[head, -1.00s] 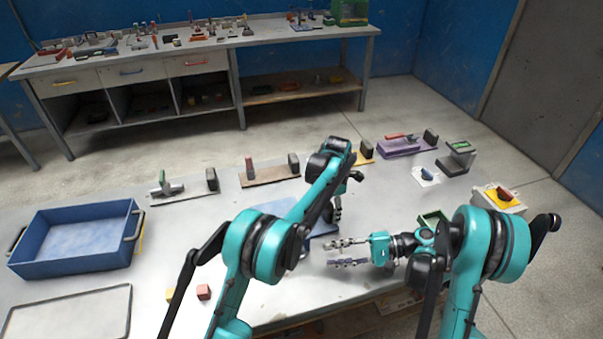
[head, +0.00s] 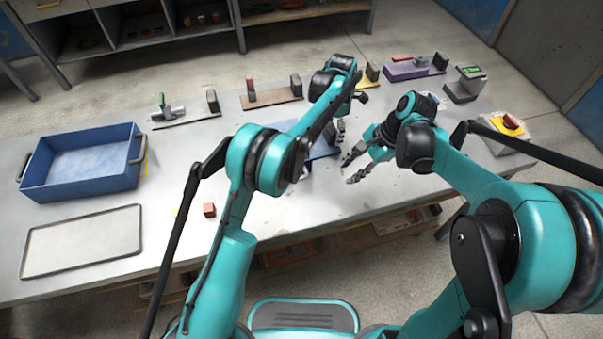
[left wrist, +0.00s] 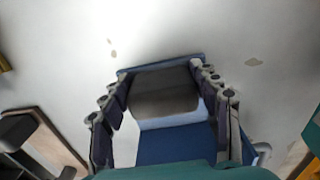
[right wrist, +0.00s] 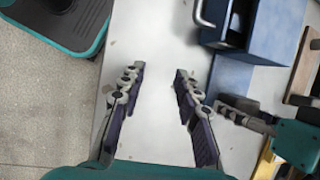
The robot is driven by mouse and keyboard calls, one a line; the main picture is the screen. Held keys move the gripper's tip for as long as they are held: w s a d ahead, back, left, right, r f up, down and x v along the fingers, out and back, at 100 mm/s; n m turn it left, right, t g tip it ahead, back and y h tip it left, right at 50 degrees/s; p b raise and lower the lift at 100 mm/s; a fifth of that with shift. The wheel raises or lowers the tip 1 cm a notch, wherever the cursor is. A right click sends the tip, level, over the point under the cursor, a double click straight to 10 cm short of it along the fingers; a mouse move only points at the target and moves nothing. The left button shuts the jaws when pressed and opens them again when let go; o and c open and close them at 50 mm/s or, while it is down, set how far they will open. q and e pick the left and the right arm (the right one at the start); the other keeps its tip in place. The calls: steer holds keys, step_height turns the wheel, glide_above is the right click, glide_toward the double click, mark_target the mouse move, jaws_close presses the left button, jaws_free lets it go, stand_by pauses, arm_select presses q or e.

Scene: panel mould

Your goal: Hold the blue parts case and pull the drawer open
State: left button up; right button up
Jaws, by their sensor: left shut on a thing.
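The blue parts case (head: 322,150) stands on the table, mostly hidden behind my left arm in the head view.
A blue bin (head: 82,188) and a grey tray (head: 82,243) are at the left. A red block (head: 209,210) lies near the front edge. Fixtures stand along the back, including a purple one (head: 415,72); a red-knobbed box (head: 510,127) is at the right.

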glide_toward(302, 179)
steer(key=x, duration=0.3)
steer(key=a+f, duration=0.2)
steer(key=shift+w+a+f, duration=0.15)
steer(key=shift+a+f, duration=0.05)
steer(key=shift+f, duration=0.2)
steer(key=shift+x, duration=0.75)
jaws_close()
